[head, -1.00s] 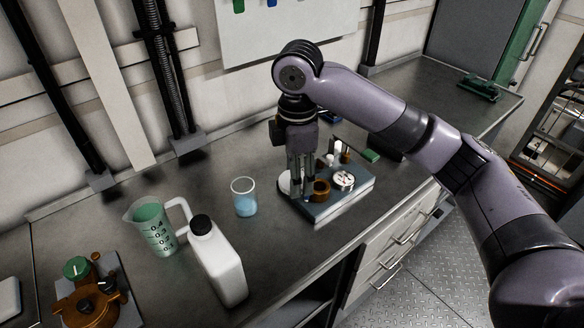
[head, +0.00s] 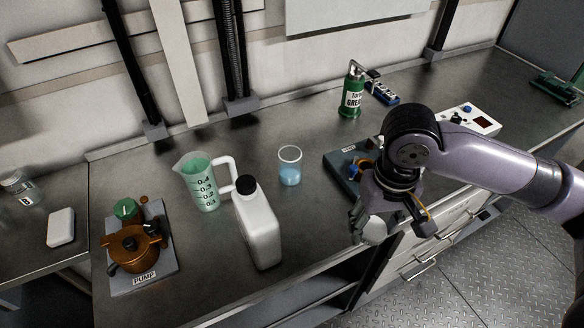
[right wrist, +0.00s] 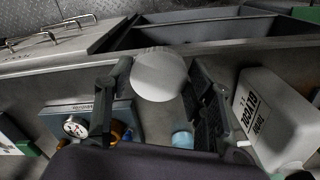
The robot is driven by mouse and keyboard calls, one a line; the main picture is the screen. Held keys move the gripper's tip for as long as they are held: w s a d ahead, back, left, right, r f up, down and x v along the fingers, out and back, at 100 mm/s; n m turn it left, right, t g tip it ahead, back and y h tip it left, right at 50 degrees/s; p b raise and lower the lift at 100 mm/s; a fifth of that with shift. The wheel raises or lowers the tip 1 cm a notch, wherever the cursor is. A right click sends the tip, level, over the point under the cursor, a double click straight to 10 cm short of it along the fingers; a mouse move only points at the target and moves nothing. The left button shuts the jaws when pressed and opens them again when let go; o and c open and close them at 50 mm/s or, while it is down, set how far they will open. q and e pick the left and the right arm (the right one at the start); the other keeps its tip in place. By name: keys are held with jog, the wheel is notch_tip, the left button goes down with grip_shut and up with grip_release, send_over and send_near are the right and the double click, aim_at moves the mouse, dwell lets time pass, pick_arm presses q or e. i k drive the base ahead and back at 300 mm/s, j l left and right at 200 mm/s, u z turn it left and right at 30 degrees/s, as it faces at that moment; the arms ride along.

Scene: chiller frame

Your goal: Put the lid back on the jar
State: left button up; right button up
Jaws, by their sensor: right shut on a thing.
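My right gripper (head: 388,226) is shut on a round white lid (head: 374,231), held tilted near the bench's front edge. In the right wrist view the lid (right wrist: 160,74) shows as a pale disc between the fingers of my right gripper (right wrist: 158,98). A clear jar (head: 20,187) with a label reading B stands at the far left of the head view, well away from the gripper. Its top is too small to tell in detail. My left gripper is not in view.
A grey-blue gauge plate (head: 342,164) lies partly behind my right gripper. A blue-filled beaker (head: 290,168), white jug (head: 258,228), green-filled measuring jug (head: 200,182), pump (head: 133,248) and white box (head: 61,227) stand leftward. A green grease can (head: 352,92) stands behind.

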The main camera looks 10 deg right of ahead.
aim_at(290, 158)
jog(key=l+u, duration=0.25)
jog(key=l, duration=0.25)
jog(key=l+u, duration=0.25)
jog(key=l, duration=0.3)
jog(key=k+l+u, duration=0.1)
jog(key=l+u, duration=0.2)
jog(key=l, duration=0.2)
jog(key=k+l+u, duration=0.25)
jog(key=l, duration=0.25)
jog(key=i, duration=0.1)
